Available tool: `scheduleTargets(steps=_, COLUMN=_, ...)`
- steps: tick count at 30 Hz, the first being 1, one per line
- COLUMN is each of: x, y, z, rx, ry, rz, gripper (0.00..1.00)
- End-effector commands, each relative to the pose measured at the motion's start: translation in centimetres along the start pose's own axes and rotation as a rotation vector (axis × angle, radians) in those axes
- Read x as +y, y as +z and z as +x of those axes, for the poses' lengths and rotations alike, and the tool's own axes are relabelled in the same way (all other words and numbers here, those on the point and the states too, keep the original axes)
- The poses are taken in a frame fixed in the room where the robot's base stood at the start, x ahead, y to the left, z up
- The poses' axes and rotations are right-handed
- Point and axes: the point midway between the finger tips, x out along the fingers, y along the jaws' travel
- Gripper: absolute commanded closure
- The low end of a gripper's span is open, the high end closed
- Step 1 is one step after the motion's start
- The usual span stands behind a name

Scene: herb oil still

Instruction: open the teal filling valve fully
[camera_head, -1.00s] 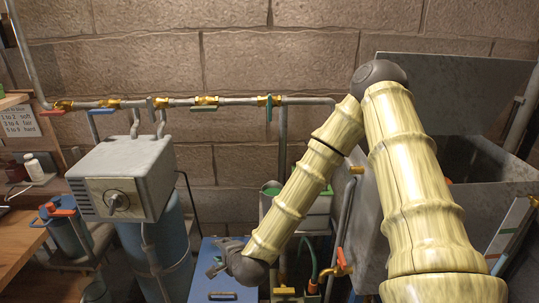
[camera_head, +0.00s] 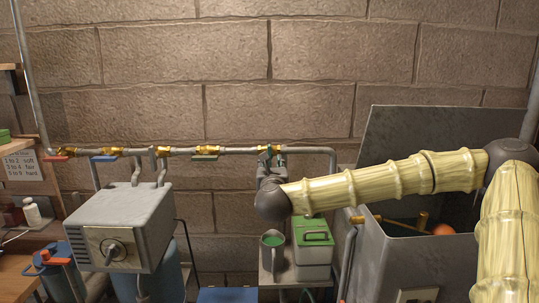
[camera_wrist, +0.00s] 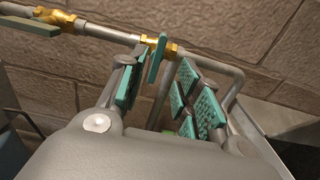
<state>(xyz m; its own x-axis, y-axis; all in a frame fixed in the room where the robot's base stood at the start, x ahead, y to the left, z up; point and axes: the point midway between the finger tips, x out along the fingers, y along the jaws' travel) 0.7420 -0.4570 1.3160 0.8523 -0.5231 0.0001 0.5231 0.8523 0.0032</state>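The teal filling valve (camera_head: 268,150) sits on the wall pipe, at the right end of a row of brass valves. In the wrist view its teal handle (camera_wrist: 156,58) stands across the pipe, hanging down from the brass body (camera_wrist: 152,41). My gripper (camera_head: 270,164) is raised in front of this valve and hides most of the handle in the head view. In the wrist view my gripper (camera_wrist: 155,76) is open, with teal-padded fingers on either side of the handle. A gap shows between the handle and the right finger; whether the left finger touches it I cannot tell.
Red (camera_head: 58,157), blue (camera_head: 104,158) and green (camera_head: 205,156) handles lie along the pipe to the left. A grey box with a dial (camera_head: 125,225) stands below them. A metal tank (camera_head: 400,262) is at right.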

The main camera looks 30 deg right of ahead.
Motion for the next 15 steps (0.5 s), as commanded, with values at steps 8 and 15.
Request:
scheduleTargets(steps=8, x=0.0, y=0.4, z=3.4, rx=0.0, ry=-0.002, rz=-0.002, gripper=0.66)
scheduleTargets(steps=15, x=0.0, y=0.3, z=7.3, rx=0.001, ry=-0.001, rz=-0.004, gripper=0.66)
